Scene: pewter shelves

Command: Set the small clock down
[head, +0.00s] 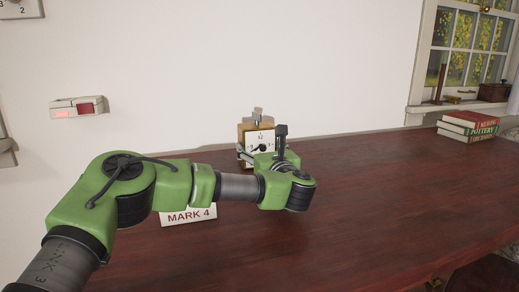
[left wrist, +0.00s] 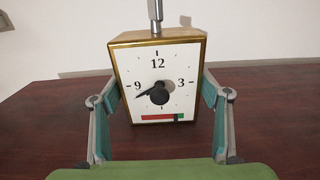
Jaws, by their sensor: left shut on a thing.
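The small clock (head: 261,136) has a gold-brown case, a white face and a metal post on top. It is upright at the back of the dark red table (head: 390,190), near the wall. My left gripper (head: 265,158) is shut on it. In the left wrist view the clock (left wrist: 160,68) faces me, with one finger of my left gripper (left wrist: 160,98) against each side. The head view hides the clock's lower part behind my gripper, so I cannot tell whether its base touches the table. My right gripper is not in view.
A white card reading MARK 4 (head: 188,217) stands on the table, partly behind my left arm. Stacked books (head: 468,125) lie at the far right, below a window sill with small objects. The table between my gripper and the books is clear.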

